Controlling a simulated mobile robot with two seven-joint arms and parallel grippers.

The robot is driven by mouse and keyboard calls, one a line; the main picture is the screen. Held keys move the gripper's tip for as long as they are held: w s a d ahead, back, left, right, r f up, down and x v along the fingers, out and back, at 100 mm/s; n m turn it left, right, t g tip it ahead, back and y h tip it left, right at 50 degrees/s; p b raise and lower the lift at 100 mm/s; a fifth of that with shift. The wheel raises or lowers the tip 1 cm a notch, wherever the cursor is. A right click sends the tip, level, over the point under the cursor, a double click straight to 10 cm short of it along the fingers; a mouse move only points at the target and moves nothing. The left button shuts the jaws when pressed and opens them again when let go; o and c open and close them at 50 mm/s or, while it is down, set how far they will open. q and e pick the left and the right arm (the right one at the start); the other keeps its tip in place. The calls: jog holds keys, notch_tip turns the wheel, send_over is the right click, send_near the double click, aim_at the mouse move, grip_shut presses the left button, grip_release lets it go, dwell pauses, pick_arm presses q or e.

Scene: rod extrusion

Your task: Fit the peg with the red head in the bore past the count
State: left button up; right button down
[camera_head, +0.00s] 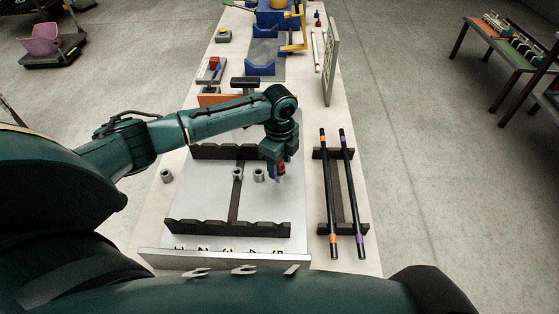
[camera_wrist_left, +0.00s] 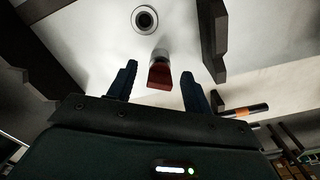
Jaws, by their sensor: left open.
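The peg with the red head (camera_wrist_left: 159,76) shows in the left wrist view, between the two fingers, with a short grey part beyond the head. My left gripper (camera_head: 279,174) is open around it, with a gap at each side. In the head view the gripper hangs over the right part of the grey plate (camera_head: 205,200) and mostly hides the peg. Several grey hollow cylinders stand there: one at the far left (camera_head: 166,176), one at the middle bar (camera_head: 238,174) and one (camera_head: 259,175) just left of the gripper. A round opening (camera_wrist_left: 144,19) shows in the wrist view.
Dark notched rails (camera_head: 228,228) edge the plate. A dark rack (camera_head: 337,187) at right holds two black rods with orange and purple bands. Behind my arm are an orange box (camera_head: 212,99), blue blocks (camera_head: 260,68) and an upright panel (camera_head: 331,62).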

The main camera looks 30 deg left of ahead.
pick_arm(q)
notch_tip(320, 180, up, 13)
jog(key=shift+b, duration=0.4)
dwell(0.5)
